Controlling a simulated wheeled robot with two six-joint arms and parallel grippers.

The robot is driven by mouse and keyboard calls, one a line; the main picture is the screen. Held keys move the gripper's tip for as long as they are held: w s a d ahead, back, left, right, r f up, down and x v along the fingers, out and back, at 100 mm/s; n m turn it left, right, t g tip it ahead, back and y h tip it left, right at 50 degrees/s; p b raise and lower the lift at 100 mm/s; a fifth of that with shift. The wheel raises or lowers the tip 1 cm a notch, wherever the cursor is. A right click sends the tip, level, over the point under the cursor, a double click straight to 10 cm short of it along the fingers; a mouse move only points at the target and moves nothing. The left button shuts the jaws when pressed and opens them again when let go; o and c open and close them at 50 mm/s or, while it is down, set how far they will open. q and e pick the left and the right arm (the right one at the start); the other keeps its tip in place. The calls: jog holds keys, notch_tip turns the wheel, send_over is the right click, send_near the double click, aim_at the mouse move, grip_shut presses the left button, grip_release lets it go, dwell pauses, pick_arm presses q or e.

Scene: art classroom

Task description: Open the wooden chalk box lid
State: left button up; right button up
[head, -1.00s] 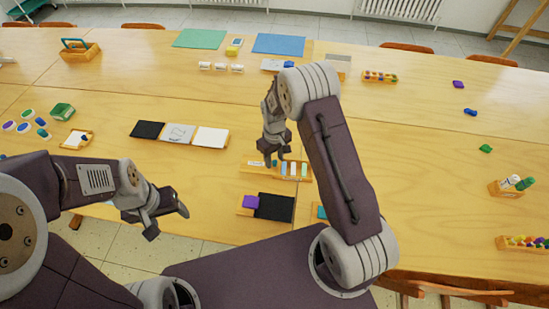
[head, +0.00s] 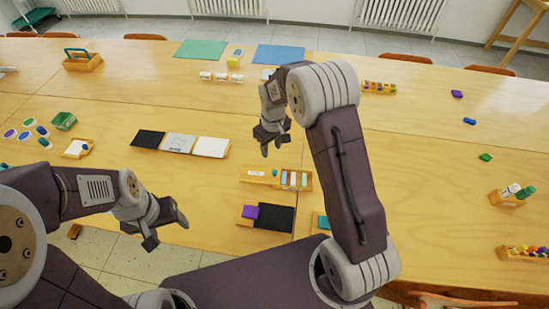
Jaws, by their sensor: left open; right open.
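The wooden chalk box (head: 304,188) lies near the middle of the table, with colored chalk sticks showing upright in its right part. My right gripper (head: 270,143) is open and empty, above and behind the box, apart from the lid. My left gripper (head: 168,222) is open and empty at the table's front edge, left of the box and far from it.
A marker holder (head: 511,197) stands at the right. The table right of my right arm is mostly clear.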

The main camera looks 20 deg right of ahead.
aim_at(275, 171)
jog(key=shift+g, duration=0.6)
jog(key=s+f+p, duration=0.1)
jog(key=f+p, duration=0.2)
jog(key=p, duration=0.1)
jog(key=s+f+p, duration=0.1)
jog(key=f+p, duration=0.2)
jog(key=p, duration=0.2)
jog(key=s+f+p, duration=0.1)
jog(key=f+p, duration=0.2)
jog(key=p, duration=0.2)
jog(key=shift+d, duration=0.2)
grip_shut()
jog(key=shift+w, duration=0.1)
dwell(0.4)
